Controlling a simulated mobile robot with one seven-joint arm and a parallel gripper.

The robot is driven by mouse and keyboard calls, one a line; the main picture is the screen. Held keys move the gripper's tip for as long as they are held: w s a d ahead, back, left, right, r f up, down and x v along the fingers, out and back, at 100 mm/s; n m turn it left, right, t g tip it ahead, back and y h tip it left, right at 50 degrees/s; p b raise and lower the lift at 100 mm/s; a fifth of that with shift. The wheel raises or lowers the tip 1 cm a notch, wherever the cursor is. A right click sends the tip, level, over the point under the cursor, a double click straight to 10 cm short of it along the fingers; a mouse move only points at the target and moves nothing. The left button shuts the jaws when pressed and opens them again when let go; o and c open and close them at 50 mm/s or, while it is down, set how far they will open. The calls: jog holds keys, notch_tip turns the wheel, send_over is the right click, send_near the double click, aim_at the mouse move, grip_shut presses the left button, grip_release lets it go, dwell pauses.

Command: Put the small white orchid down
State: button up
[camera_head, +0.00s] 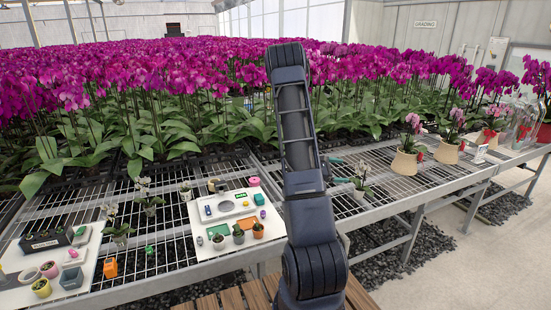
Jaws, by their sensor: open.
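A small white orchid (362,182) stands upright on the wire bench (405,195), just right of my arm. My gripper (343,171) shows only in part, as two teal finger pieces coming out from behind my arm. They are apart and point toward this orchid. The gripper looks open, and I cannot tell whether it touches the plant. The rest of the gripper is hidden by my arm. Two more small white orchids stand on the left bench, one in front (118,228) and one farther back (148,197).
A white tray (203,235) with small pots and coloured items lies left of my arm; another white board (85,262) is farther left. Pink orchids in tan pots (405,163) stand to the right. Dense magenta orchids (180,75) fill the back. Bare mesh lies right of the near orchid.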

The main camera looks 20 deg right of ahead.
jog(key=s+a+r+m+t+y, duration=0.3)
jog(key=s+a+r+y, duration=0.2)
jog(key=a, duration=0.9)
jog(key=s+a+r+m+t+y, duration=0.3)
jog(key=s+a+r+m+y, duration=0.1)
jog(key=s+a+r, duration=0.6)
jog(key=s+a+r+m+t+y, duration=0.3)
jog(key=s+a+r+y, duration=0.3)
jog(key=a, duration=1.1)
notch_tip(320, 180, up, 4)
jog(key=shift+s+a+r+m, duration=0.1)
jog(key=shift+s+a+m, duration=0.25)
jog(key=shift+s, duration=0.35)
